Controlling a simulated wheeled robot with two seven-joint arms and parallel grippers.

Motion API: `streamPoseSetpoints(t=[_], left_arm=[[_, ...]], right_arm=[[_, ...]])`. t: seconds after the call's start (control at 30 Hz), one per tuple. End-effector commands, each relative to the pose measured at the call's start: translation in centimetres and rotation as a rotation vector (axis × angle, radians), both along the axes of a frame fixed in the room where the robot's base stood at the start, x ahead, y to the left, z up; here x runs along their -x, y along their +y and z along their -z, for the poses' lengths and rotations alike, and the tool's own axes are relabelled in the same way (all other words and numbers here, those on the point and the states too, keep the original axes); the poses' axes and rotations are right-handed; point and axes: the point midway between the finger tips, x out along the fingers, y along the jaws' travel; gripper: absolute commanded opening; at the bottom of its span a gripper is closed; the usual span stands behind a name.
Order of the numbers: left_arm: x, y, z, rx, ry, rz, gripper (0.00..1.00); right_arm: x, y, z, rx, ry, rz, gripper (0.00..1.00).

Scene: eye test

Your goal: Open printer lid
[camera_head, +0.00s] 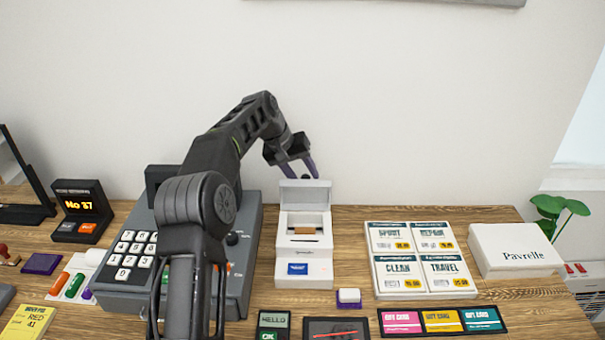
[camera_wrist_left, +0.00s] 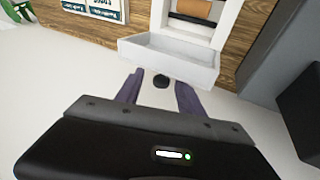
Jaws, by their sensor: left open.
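The white printer (camera_head: 304,262) stands on the wooden table with a blue label on its front. Its lid (camera_head: 305,196) is raised at the back, and a brown roll (camera_head: 304,230) shows in the open bay. My left gripper (camera_head: 305,170) is open just behind and above the lid's upper edge. In the left wrist view, the lid (camera_wrist_left: 170,62) lies just beyond the open purple fingers (camera_wrist_left: 160,88), with nothing clearly held between them. Whether a finger touches the lid cannot be told. My right gripper is in neither view.
A grey cash register (camera_head: 240,275) stands left of the printer, partly behind my left arm. Price cards (camera_head: 423,260) and a white box (camera_head: 515,250) lie to the right. The wall is close behind.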

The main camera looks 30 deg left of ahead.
Motion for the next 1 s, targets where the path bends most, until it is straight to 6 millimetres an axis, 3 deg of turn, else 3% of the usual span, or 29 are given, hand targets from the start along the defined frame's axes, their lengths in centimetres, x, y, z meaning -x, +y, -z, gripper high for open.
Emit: streamPoseSetpoints(t=[0.27, 0.7, 1.0], left_arm=[[0.4, 0.3, -0.9, 0.0, -0.001, 0.0, 0.45], [2.8, 1.8, -6.6, -0.001, -0.001, 0.001, 0.45], [3.0, 1.9, -7.0, 0.0, 0.0, 0.0, 0.45]], right_arm=[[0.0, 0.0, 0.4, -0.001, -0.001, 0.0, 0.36], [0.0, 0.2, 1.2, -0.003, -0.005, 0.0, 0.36], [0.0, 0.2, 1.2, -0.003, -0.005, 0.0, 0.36]])
